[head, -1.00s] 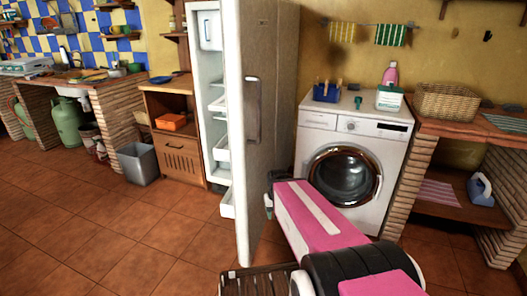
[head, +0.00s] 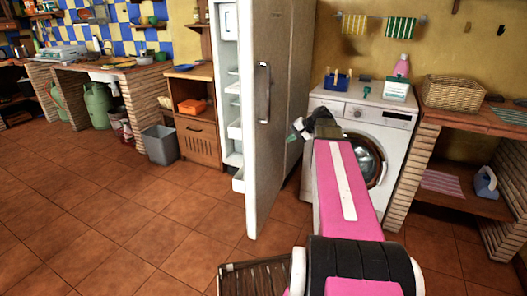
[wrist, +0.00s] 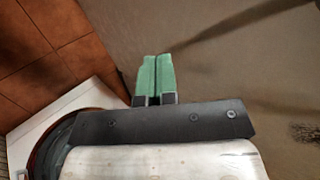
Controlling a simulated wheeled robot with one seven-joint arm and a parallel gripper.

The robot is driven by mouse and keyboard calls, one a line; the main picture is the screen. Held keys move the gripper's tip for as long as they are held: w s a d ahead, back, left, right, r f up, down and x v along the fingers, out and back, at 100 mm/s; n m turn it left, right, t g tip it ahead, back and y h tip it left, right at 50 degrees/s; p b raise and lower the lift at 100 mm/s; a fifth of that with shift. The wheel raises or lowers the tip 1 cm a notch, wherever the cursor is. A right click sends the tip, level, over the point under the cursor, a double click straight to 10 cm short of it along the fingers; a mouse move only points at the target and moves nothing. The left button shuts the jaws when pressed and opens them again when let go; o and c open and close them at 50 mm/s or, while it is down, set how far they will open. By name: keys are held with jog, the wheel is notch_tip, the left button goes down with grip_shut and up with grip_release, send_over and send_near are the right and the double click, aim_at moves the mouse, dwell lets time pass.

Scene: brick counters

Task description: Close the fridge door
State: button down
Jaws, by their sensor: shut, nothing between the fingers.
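The fridge door (head: 264,150) stands open in the head view, its grey outer face with a long handle (head: 262,92) turned to the right. White shelves (head: 235,130) show to the left of its pale edge. My gripper (head: 296,131) is to the right of the door's outer face, in front of the washing machine's left side. In the wrist view its green fingertips (wrist: 155,75) are shut together and empty, in front of a broad grey fridge surface (wrist: 240,60). I cannot tell whether they touch it.
A washing machine (head: 392,116) stands right of the fridge, close behind my arm. A brick counter (head: 408,175) is farther right. A grey bin (head: 160,145) and a wooden cabinet (head: 198,142) stand left. The tiled floor (head: 130,215) at left is clear.

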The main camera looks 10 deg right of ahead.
send_near(262, 149)
jog(key=x, duration=0.6)
jog(key=shift+s+d+f, duration=0.25)
jog(key=shift+f, duration=0.05)
jog(key=shift+w+a, duration=0.25)
jog(key=shift+a, duration=0.25)
jog(key=shift+a, duration=0.1)
